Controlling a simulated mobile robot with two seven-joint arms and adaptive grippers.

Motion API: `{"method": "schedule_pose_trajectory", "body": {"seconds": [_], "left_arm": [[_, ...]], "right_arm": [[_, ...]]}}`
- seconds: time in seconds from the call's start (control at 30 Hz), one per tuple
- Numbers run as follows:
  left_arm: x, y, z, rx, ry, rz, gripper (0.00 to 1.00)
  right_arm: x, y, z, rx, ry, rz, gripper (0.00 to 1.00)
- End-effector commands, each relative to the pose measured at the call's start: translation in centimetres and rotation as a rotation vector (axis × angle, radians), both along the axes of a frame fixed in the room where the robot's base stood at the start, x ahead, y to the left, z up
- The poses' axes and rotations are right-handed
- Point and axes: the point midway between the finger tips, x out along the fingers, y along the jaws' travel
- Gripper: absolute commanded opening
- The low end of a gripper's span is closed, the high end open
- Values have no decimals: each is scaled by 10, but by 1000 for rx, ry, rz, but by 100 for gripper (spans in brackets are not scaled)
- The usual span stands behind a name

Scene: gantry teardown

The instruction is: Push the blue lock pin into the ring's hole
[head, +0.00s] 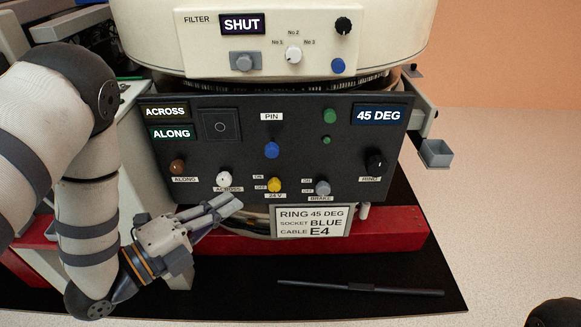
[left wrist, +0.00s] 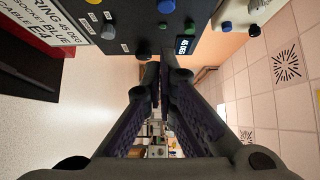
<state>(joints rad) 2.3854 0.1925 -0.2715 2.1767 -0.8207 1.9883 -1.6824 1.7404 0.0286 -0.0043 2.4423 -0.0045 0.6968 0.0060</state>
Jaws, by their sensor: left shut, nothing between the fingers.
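The blue lock pin (head: 272,149) sticks out of the dark control panel (head: 205,180) under the PIN label. It also shows at the top edge of the left wrist view (left wrist: 166,6). How deep it sits is not clear, and the ring's hole behind it is hidden. The ring display (head: 380,116) reads 45 DEG. My left gripper (head: 238,201) is shut and empty, in front of the panel's lower edge, below and left of the pin and apart from it. Its shut fingers also show in the left wrist view (left wrist: 150,75).
Yellow 24 V knob (head: 274,185), grey BRAKE knob (head: 322,187) and white ACROSS knob (head: 224,179) stand out near the gripper. A white sign (head: 311,221) hangs below the panel. A red beam (head: 395,229) runs beneath. A dark rod (head: 360,288) lies on the black mat.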

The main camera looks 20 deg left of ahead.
Motion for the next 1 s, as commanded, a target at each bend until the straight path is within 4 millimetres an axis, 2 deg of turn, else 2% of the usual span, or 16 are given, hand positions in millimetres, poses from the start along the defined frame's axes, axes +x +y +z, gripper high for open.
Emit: {"method": "schedule_pose_trajectory", "body": {"seconds": [0.17, 0.5, 0.7, 1.0], "left_arm": [[24, -14, 5, 1, -12, -4, 0], [89, -50, 3, 1, -6, -1, 0], [116, -39, 2, 1, -3, 0, 0], [124, -37, 3, 0, -1, 0, 0]], "right_arm": [[-1, 0, 0, -1, 3, 1, 62], [-3, 0, -7, -1, 11, 0, 62], [-5, 0, -11, 0, 16, 0, 62], [-5, 0, -12, 0, 17, 0, 62]]}}
